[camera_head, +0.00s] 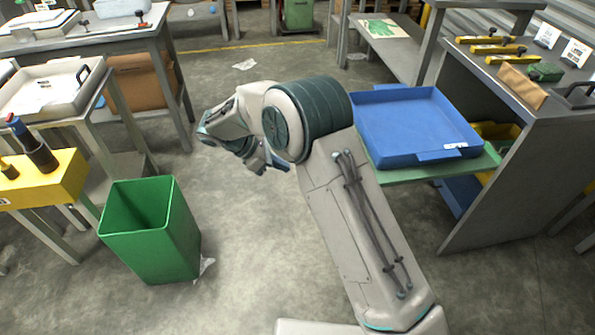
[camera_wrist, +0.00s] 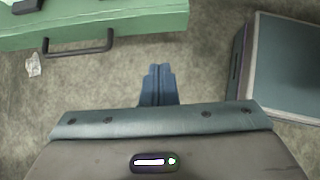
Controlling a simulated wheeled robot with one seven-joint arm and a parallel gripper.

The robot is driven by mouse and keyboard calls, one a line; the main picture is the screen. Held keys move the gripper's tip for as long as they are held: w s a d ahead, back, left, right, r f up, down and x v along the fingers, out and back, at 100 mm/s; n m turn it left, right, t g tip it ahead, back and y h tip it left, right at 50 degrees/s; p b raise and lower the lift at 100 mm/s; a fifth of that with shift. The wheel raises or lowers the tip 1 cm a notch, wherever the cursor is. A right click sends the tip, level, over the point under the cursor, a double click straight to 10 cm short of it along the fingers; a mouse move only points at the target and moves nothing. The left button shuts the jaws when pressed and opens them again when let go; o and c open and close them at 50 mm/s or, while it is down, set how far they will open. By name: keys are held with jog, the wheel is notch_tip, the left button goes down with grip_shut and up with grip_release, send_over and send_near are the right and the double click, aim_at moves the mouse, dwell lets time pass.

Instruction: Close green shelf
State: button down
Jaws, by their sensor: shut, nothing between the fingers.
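The green shelf (camera_head: 482,163) juts out from the grey workbench at the right in the head view, with a blue tray (camera_head: 397,153) resting on it. Part of the shelf is hidden by the tray and my arm. My gripper (camera_wrist: 158,84) is shut, with its blue fingertips together and nothing between them. It is over the floor, left of the shelf and apart from it. A green surface with a dark bar handle (camera_wrist: 80,45) lies at the upper left in the wrist view, clear of the fingertips; I cannot tell whether it is the same shelf.
A green bin (camera_head: 150,230) stands on the floor at the left, near a yellow-topped stand (camera_head: 50,185). The workbench (camera_head: 500,135) carries yellow-handled tools. A grey-blue box shape (camera_wrist: 288,68) is at the right in the wrist view. The floor between the bin and my arm is open.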

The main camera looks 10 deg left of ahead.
jog(key=w+d+f+b, duration=0.2)
jog(key=d+f, duration=0.4)
jog(key=d, duration=0.4)
jog(key=shift+w+b, duration=0.4)
jog(key=shift+b, duration=0.05)
